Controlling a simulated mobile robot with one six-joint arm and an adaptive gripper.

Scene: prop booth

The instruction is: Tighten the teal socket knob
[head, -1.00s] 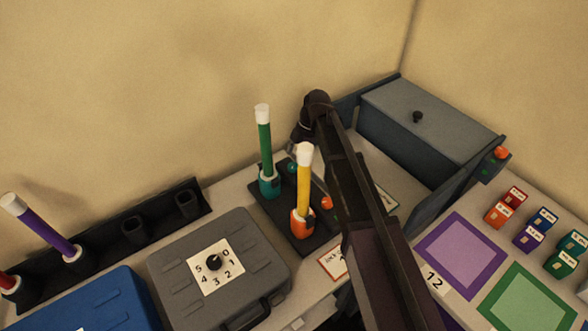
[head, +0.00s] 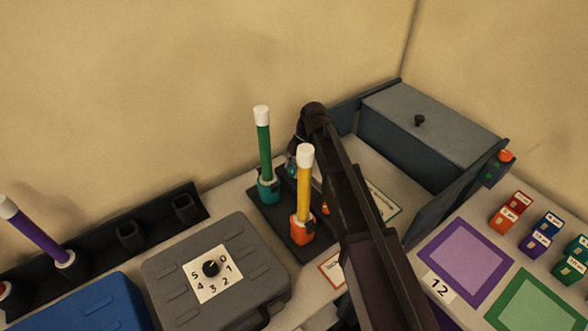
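The teal socket (head: 268,189) stands on a dark base plate (head: 262,212) and holds an upright green rod (head: 265,150) with a white cap. Its small teal knob (head: 291,172) shows only in part on the socket's right side, at my gripper. My gripper (head: 294,160) comes down from the end of my dark arm at the knob. Its fingers are small, dark and mostly hidden, so I cannot tell whether they touch or grip the knob. An orange socket (head: 302,228) with a yellow rod (head: 304,188) stands in front, close to my arm, with its own orange knob.
A grey case with a numbered dial (head: 211,269) lies at left front, beside a blue case (head: 95,305). A dark rack (head: 130,236) with a purple rod runs along the wall. A grey box (head: 430,125) stands at right behind. Coloured mats and small blocks lie at right.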

